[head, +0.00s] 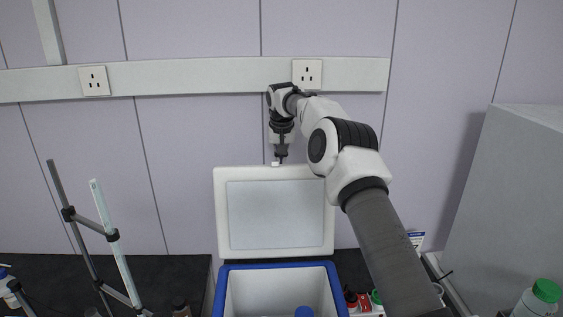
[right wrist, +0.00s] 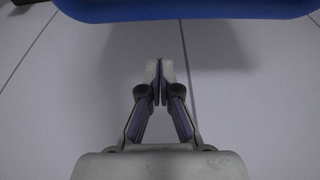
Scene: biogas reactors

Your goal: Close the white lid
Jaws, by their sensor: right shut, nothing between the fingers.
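The white lid (head: 281,213) stands open, roughly upright, at the back of a box with a blue rim (head: 230,267) and a white inside. A small white tab (head: 276,164) sits on the lid's top edge. My right gripper (head: 281,159) points down at the lid's top edge, close to the tab; I cannot tell whether it touches the lid. In the right wrist view the right gripper (right wrist: 160,65) is shut and empty. A blue edge (right wrist: 185,10) crosses the top of that view, apart from the fingertips. My left gripper is not in view.
A stand with rods (head: 85,235) is at left. Small bottles (head: 351,298) stand right of the box. A green-capped bottle (head: 545,291) and a large grey block (head: 510,200) are at right. The wall is behind the lid.

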